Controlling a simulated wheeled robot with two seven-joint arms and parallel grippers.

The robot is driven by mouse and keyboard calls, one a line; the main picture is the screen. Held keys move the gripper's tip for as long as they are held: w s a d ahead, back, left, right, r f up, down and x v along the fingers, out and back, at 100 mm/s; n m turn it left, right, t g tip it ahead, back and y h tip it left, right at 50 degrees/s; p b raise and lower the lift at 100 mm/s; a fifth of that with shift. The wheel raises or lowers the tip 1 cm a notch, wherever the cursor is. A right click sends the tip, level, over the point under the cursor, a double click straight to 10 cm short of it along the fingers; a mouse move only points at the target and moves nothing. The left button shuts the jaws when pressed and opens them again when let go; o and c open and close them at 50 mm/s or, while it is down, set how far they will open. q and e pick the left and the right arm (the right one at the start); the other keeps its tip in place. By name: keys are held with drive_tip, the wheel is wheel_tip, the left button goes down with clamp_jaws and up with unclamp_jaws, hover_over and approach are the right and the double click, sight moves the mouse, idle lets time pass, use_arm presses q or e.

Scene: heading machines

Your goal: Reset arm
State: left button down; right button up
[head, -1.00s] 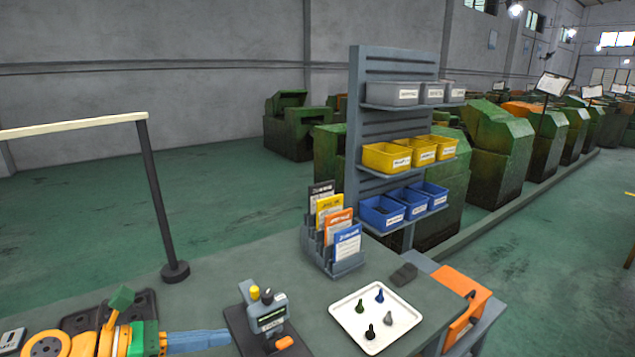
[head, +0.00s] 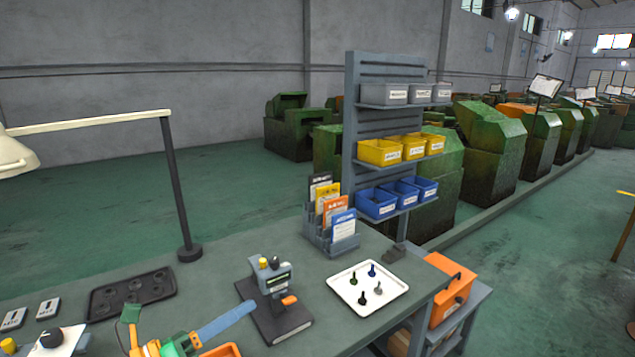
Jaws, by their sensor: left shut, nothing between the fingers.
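My right gripper is not in view.
A black tray (head: 130,296) lies left. A lamp post (head: 175,190) stands at the back edge. A white tray (head: 391,296) holds several small pegs. A card holder (head: 318,240) and a bin rack (head: 350,130) stand behind. An orange box (head: 455,270) is right of the table.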

use_arm(q)
drive_tip(key=s+a+f+n+t+y, duration=0.1)
drive_tip(key=s+a+f+n+y, duration=0.15)
drive_tip(key=f+n+y, duration=0.75)
drive_tip(key=s+a+f+n+t+y, duration=0.15)
drive_tip(key=a+n+y, duration=0.25)
drive_tip(key=n, duration=1.2)
drive_tip(key=s+d+f+n+g, duration=0.1)
drive_tip(key=s+f+n+g, duration=0.5)
drive_tip(key=s, duration=0.5)
drive_tip(key=s+d+f+n+g, duration=0.2)
drive_tip(key=s+f+n+g, duration=0.2)
drive_tip(key=s+f+g, duration=0.45)
drive_tip(key=s+f+t+b, duration=0.1)
drive_tip(key=s+f+b, duration=0.15)
drive_tip(key=f, duration=0.95)
drive_tip(key=s+f+t+b, duration=0.15)
drive_tip(key=f+b, duration=0.25)
drive_tip(key=f, duration=0.7)
drive_tip(key=s+a+f+g+b, duration=0.2)
drive_tip(key=s+f+b, duration=0.1)
drive_tip(key=s+f, duration=0.9)
drive_tip(key=shift+a+f+m, duration=0.2)
drive_tip(key=shift+f+m, duration=0.1)
drive_tip(key=shift+m, duration=0.1)
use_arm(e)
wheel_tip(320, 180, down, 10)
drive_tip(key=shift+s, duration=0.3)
